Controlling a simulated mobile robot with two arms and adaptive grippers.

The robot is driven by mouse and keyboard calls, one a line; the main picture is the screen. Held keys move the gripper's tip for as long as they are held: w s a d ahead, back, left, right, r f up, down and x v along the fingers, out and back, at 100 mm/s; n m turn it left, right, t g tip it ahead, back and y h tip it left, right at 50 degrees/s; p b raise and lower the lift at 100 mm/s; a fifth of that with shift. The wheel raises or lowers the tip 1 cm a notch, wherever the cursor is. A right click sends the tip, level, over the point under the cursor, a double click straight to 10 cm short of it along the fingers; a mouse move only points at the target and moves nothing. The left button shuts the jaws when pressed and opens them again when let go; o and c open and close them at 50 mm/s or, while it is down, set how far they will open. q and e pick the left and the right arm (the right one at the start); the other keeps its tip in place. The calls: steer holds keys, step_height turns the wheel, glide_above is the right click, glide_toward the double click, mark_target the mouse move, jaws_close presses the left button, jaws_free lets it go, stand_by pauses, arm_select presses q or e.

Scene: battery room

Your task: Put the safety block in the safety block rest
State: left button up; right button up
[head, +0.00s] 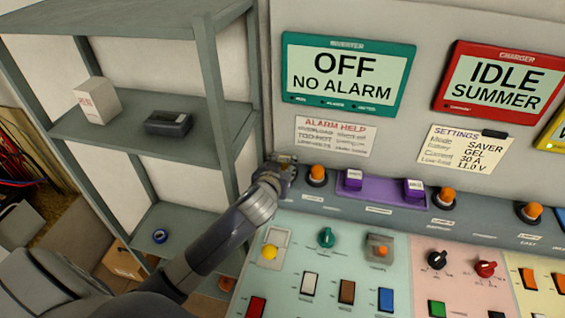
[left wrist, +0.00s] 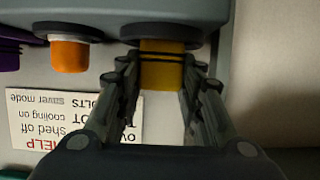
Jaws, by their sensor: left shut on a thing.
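My left gripper (head: 284,164) is at the left end of the grey ledge under the wall panels. In the left wrist view the left gripper (left wrist: 160,66) is shut on a yellow block (left wrist: 162,74) with dark bands, which looks like the safety block. The block's far end meets a dark round seat (left wrist: 160,32) on the ledge; I cannot tell whether it is fully seated. In the head view the block is mostly hidden by the gripper. No label shows which place is the safety block rest. My right gripper is not in view.
An orange knob (head: 317,174) stands close to the right of the gripper. Beyond it is a purple holder (head: 382,190) with two purple blocks. The sloping console (head: 335,275) with switches lies below. Grey shelves (head: 200,130) stand at the left.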

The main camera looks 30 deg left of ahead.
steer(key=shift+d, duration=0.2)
arm_select(q)
steer(key=shift+f, duration=0.15)
steer(key=o, duration=1.1)
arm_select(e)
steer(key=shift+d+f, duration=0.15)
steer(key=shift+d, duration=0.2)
arm_select(q)
steer(key=shift+s+d+r, duration=0.2)
steer(key=shift+s+r, duration=0.05)
steer(key=shift+s, duration=0.2)
steer(key=shift+b+v, duration=1.2)
steer(key=shift+v, duration=4.3)
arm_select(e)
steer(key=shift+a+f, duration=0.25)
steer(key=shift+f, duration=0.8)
arm_select(q)
steer(key=shift+a+r, duration=0.1)
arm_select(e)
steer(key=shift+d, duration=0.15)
